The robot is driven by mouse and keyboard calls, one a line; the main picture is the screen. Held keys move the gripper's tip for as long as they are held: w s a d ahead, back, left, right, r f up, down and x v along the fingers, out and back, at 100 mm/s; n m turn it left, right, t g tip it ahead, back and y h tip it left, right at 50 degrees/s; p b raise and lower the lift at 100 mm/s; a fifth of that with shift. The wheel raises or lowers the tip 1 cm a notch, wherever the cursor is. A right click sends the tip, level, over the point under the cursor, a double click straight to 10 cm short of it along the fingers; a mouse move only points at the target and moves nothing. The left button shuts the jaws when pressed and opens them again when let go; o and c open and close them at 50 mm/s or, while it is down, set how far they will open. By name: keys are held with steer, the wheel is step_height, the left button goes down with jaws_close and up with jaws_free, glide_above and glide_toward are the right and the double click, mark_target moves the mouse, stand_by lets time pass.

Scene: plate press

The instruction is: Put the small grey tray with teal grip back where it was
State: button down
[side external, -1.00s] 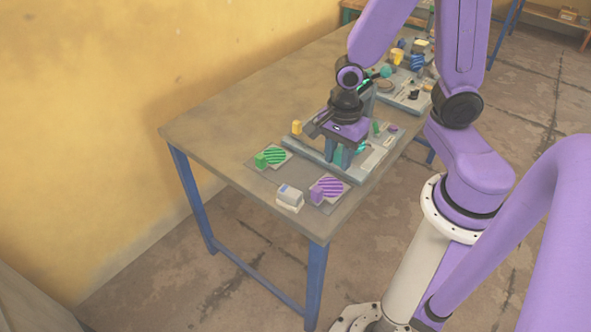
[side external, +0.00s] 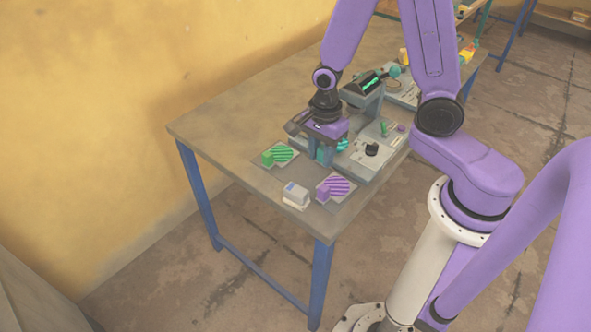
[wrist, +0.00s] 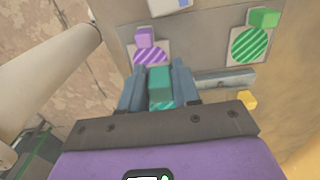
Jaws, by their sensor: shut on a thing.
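The small grey tray with teal grip is mostly hidden behind my gripper. In the wrist view its teal grip (wrist: 160,82) sits between my two fingers, with a bit of teal stripe below it. In the side view a teal striped patch (side external: 342,144) shows just right of the fingers. My gripper (side external: 325,153) is shut on the teal grip and points down, in front of the press (side external: 364,88). It is beyond the green and purple trays as seen from the table's near end. I cannot tell how high the tray is above the table.
A green-striped tray (side external: 284,154) and a purple-striped tray (side external: 340,186) lie on a dark mat (side external: 305,173). A pale grey box (side external: 296,194) stands near the table's front end. A yellow block (wrist: 247,99) shows in the wrist view. The table's left side is clear.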

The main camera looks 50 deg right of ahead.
glide_above(295, 181)
steer(key=s, duration=0.1)
steer(key=f, duration=0.5)
steer(key=shift+s+d+f, duration=0.15)
steer(key=shift+d+f, duration=0.05)
steer(key=shift+f, duration=0.1)
steer(key=shift+w+a+f, duration=0.1)
steer(key=shift+w+f, duration=0.55)
steer(key=shift+f, duration=1.55)
steer(key=shift+f, duration=0.15)
steer(key=c, duration=0.8)
jaws_free()
step_height(295, 181, up, 12)
steer(key=shift+r, duration=0.2)
